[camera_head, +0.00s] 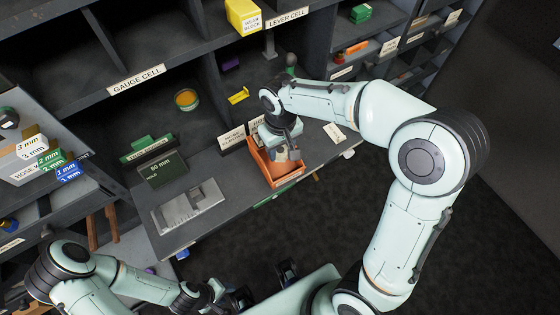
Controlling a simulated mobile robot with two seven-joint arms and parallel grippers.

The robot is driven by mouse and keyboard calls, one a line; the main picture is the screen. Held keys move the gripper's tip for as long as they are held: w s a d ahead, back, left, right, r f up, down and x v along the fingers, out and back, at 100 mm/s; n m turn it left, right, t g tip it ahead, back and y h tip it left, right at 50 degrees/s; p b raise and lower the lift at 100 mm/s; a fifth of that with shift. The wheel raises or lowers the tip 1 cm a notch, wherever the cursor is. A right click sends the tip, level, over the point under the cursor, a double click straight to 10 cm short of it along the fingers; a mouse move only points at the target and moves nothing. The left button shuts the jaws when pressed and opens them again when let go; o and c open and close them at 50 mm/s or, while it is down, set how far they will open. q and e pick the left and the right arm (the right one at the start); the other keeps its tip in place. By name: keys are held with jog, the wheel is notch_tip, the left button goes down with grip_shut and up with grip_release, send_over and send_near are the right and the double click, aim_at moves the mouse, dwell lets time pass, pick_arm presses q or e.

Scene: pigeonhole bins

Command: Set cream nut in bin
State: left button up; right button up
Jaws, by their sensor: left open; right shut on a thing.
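An orange bin (290,177) stands at the front edge of the dark shelf. My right gripper (284,147) reaches down at the bin's back part and is shut on a small pale thing (281,155), which looks like the cream nut. The gripper hides much of it, and I cannot tell whether it touches the bin's floor. My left gripper (215,293) is open at the bottom of the view, low and away from the shelf.
A dark green 80 mm block (162,173) and a grey metal plate (190,208) lie left of the bin. Small label signs (232,138) stand close behind it. Further back are a yellow bracket (239,96) and a round orange-rimmed tin (187,99).

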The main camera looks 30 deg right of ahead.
aim_at(280, 168)
notch_tip(280, 168, down, 8)
jog(key=shift+r+b, duration=0.2)
jog(key=shift+b, duration=0.15)
jog(key=o, duration=0.8)
jog(key=shift+f, duration=0.2)
jog(key=shift+o, duration=0.6)
jog(key=shift+r, duration=0.1)
jog(key=shift+r, duration=0.25)
notch_tip(280, 168, up, 12)
jog(key=shift+f+p, duration=0.1)
jog(key=shift+p, duration=0.65)
